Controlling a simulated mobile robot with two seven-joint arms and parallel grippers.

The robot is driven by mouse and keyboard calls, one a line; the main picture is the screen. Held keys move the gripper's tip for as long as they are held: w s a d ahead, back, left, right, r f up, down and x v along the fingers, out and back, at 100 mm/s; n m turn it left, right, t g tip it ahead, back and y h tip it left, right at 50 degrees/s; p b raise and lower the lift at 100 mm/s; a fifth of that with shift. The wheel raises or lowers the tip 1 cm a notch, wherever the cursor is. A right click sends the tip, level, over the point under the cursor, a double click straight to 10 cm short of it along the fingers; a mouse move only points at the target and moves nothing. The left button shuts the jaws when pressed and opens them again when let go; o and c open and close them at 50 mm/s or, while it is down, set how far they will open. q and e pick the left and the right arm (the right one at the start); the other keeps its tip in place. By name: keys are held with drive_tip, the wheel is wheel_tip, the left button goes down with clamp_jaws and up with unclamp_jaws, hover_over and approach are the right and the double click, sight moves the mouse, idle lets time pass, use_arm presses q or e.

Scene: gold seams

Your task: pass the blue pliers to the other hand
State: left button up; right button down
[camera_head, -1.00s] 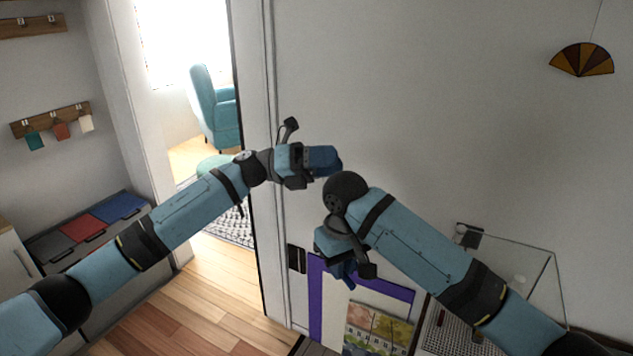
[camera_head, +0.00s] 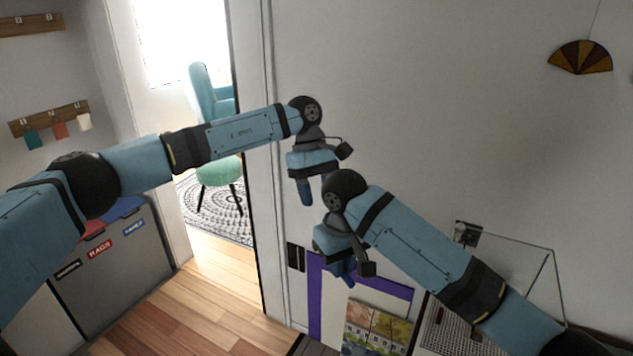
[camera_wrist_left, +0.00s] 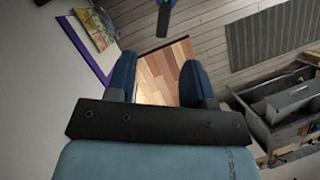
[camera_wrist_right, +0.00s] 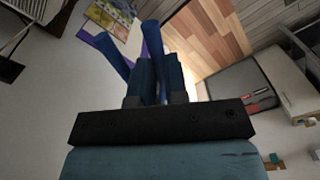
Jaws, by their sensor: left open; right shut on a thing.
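The blue pliers are in my right gripper (camera_wrist_right: 156,72); two blue handles of the pliers (camera_wrist_right: 108,50) spread out beyond its fingers in the right wrist view. In the head view the right gripper (camera_head: 345,275) points down, and the pliers cannot be told from its blue fingers. My left gripper (camera_head: 305,190) is higher and a little to the left, also pointing down. In the left wrist view the left gripper (camera_wrist_left: 159,75) is open and empty. A small blue and dark piece shows at that view's top edge; I cannot tell what it is.
A white wall (camera_head: 420,110) stands behind both grippers. A purple-edged board (camera_head: 315,290) and a colourful picture (camera_head: 375,330) are below the right gripper. A clear-walled box (camera_head: 510,260) is at the lower right. A doorway with a teal chair (camera_head: 215,95) is at the left.

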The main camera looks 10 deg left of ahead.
use_arm(q)
drive_tip(key=x, duration=0.9)
drive_tip(key=shift+d+f, duration=0.15)
clamp_jaws()
use_arm(e)
drive_tip(key=c, duration=1.1)
unclamp_jaws()
drive_tip(key=shift+o, duration=0.2)
drive_tip(key=shift+r, duration=0.1)
